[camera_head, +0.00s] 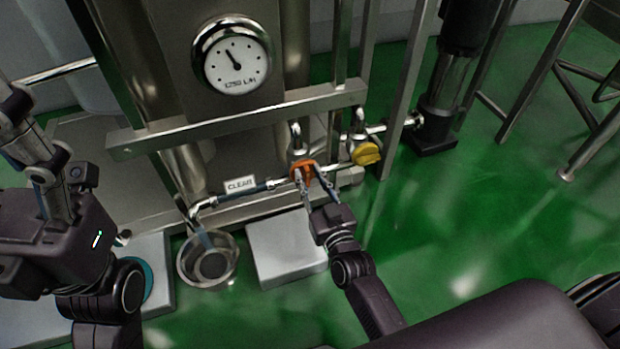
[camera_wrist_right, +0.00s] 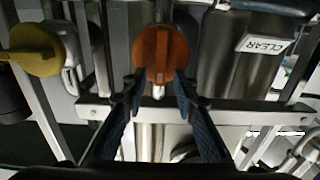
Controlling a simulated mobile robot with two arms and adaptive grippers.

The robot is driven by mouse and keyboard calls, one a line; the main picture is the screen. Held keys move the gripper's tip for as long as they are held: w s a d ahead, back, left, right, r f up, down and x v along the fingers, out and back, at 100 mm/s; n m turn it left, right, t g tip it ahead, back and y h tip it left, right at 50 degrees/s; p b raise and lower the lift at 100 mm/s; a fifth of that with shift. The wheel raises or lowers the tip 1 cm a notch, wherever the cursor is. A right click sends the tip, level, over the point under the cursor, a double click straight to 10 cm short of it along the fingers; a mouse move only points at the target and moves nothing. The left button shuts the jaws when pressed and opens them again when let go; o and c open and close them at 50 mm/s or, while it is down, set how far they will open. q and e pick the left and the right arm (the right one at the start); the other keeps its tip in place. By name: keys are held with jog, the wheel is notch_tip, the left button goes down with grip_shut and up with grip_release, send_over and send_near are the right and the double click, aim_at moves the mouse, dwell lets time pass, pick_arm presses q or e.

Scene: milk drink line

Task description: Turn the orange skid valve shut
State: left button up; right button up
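The orange valve (camera_head: 301,171) sits on the pipe in front of the steel skid, right of the CLEAR label. In the right wrist view the orange valve (camera_wrist_right: 160,54) shows a round face with a raised bar standing upright in the picture. My right gripper (camera_head: 313,187) is at the orange valve; in the right wrist view its two fingers (camera_wrist_right: 158,80) are apart, one on each side of the valve's edge nearest me. Whether they touch it I cannot tell. My left gripper's fingers do not show clearly; only its dark arm and body are at the left.
A yellow valve (camera_head: 365,153) is just right of the orange one, also in the right wrist view (camera_wrist_right: 38,54). A gauge (camera_head: 232,58) is above. A steel bowl (camera_head: 208,274) stands under the spout. A CLEAR label (camera_head: 240,184) and a horizontal steel rail (camera_head: 240,124) are close by.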

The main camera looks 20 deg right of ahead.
jog(key=shift+c, duration=0.4)
grip_shut()
